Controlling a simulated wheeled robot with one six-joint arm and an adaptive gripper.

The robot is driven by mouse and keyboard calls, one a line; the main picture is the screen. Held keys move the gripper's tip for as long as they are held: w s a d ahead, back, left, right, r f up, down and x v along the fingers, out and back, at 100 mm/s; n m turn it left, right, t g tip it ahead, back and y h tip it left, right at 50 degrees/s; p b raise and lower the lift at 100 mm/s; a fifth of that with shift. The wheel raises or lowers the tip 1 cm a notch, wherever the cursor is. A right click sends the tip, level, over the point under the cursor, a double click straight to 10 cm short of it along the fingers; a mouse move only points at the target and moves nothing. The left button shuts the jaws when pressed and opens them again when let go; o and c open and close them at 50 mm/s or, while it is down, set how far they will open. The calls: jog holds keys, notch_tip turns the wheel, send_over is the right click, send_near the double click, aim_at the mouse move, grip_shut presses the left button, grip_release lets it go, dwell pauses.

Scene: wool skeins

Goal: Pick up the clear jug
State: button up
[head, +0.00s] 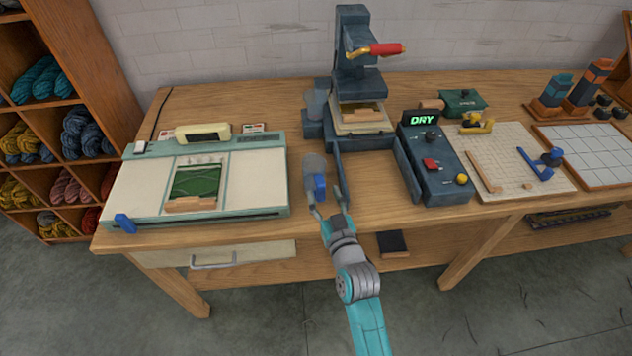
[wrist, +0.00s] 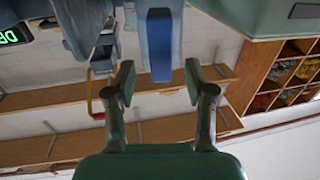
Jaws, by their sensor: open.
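The clear jug (head: 313,165) is see-through grey with a blue handle (head: 320,188). It stands on the wooden bench near the front edge, between the cream machine and the dark control box. In the wrist view the blue handle (wrist: 160,45) hangs in the upper middle with the greyish jug body behind it. My gripper (head: 326,204) is open at the front of the jug, its fingers pointing at the handle. In the wrist view the fingertips (wrist: 158,84) lie to either side of the handle's line, with nothing held between them. Whether a finger touches the jug cannot be told.
A dark press (head: 357,85) stands behind, its side bar close right of the jug. The cream machine (head: 128,184) is at left. A control box (head: 432,165) reading DRY is at right. Another greyish vessel (head: 315,103) stands beside the press. Bare bench lies right of my gripper.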

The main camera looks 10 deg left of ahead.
aim_at(322, 190)
jog(key=shift+x, duration=1.65)
grip_shut()
jog(key=shift+r, duration=0.15)
